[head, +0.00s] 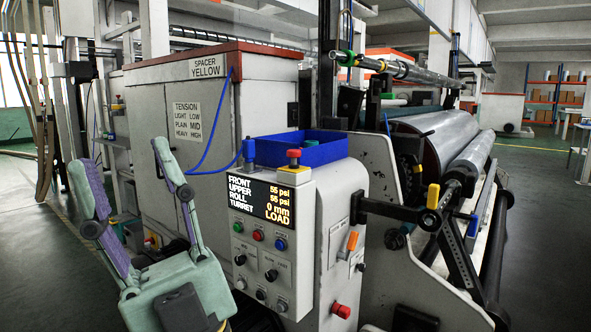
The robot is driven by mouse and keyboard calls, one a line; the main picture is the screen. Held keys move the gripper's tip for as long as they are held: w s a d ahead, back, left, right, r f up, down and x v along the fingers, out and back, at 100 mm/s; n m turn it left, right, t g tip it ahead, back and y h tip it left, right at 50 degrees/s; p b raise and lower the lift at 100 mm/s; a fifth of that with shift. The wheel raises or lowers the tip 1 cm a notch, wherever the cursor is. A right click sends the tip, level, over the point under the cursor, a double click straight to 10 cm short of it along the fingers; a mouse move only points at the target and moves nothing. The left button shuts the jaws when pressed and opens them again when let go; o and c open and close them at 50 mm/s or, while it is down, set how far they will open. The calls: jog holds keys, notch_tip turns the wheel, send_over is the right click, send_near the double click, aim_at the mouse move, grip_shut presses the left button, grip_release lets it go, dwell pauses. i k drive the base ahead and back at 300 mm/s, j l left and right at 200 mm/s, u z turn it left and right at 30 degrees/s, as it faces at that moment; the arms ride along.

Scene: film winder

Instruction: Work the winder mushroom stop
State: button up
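A red mushroom stop (294,154) sits on a yellow block on top of the winder's control box (318,210). Its cap is upright, and I cannot tell whether it is pressed. Another red knob (341,310) sticks out low on the box's side. My gripper (117,158) is at the lower left, in front of and left of the control box. Its two green fingers with purple pads are spread wide apart and empty. It is apart from the mushroom stop, which is to the right of the fingers. Nothing hides the stop.
The display (260,200) reads LOAD above several buttons. A black bracket with a yellow handle (433,196) projects at right. A grey cabinet (190,115) stands behind my gripper.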

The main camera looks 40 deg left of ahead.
aim_at(294, 154)
jog(key=i+j, duration=0.25)
jog(key=i, duration=0.15)
jog(key=i+j+u, duration=0.15)
jog(key=i, duration=0.25)
